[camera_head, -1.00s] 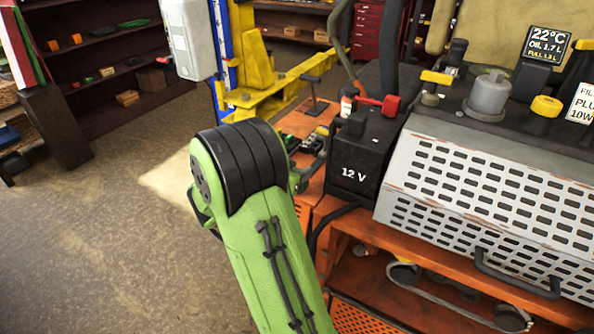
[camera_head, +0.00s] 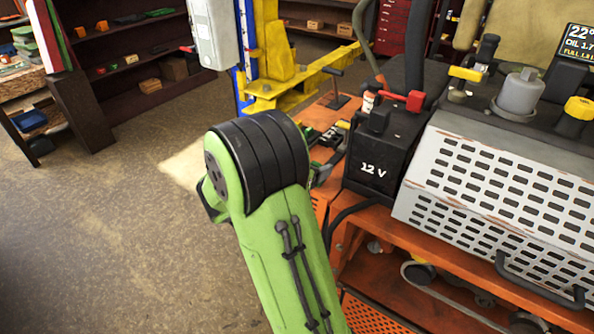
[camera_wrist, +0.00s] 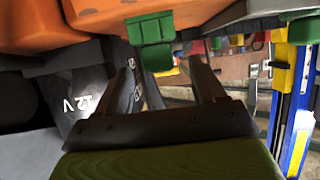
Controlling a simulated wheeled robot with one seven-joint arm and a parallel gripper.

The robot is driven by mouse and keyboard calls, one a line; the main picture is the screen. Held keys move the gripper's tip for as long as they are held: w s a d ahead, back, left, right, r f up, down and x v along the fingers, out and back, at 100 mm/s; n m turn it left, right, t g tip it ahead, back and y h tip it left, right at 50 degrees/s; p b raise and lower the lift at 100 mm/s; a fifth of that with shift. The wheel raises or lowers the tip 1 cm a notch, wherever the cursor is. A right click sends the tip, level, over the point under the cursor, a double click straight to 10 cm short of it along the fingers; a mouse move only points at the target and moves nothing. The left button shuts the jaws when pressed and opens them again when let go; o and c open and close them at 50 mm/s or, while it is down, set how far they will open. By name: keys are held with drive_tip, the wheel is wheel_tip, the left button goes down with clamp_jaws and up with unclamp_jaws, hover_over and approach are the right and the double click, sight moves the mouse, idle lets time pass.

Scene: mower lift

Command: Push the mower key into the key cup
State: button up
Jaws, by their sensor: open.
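In the wrist view my gripper (camera_wrist: 163,70) has its two dark fingers apart, with nothing seen held between them. A green blocky piece (camera_wrist: 150,30) with a green strip below it shows just beyond the fingertips, near an orange surface. I cannot tell if it is the mower key, or whether a finger touches it. I cannot make out the key cup in either view. In the head view my green arm hides part of the bench, and my gripper is largely hidden beside the black 12 V battery.
The 12 V battery (camera_head: 374,170) stands on the orange mower deck (camera_head: 367,236), left of the perforated grey cover (camera_head: 500,190). A yellow lift arm (camera_head: 310,82) stands behind. Shelves line the back wall. The floor at left is clear.

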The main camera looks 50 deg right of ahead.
drive_tip(key=v, duration=1.3)
drive_tip(key=shift+a, duration=0.3)
drive_tip(key=shift+r, duration=0.15)
drive_tip(key=s+a+f+n+t+y, duration=0.1)
drive_tip(key=s+a+n+t+y, duration=0.1)
drive_tip(key=s+a+n+y, duration=0.3)
drive_tip(key=s+a+f+n+t+y, duration=0.1)
drive_tip(key=s+a+n+t+y, duration=0.1)
drive_tip(key=s+a+n+y, duration=0.4)
drive_tip(key=a+n+y, duration=0.2)
drive_tip(key=a+n, duration=0.3)
drive_tip(key=a, duration=0.4)
drive_tip(key=shift+n+y, duration=0.3)
drive_tip(key=shift+n, duration=0.1)
drive_tip(key=shift+s, duration=0.1)
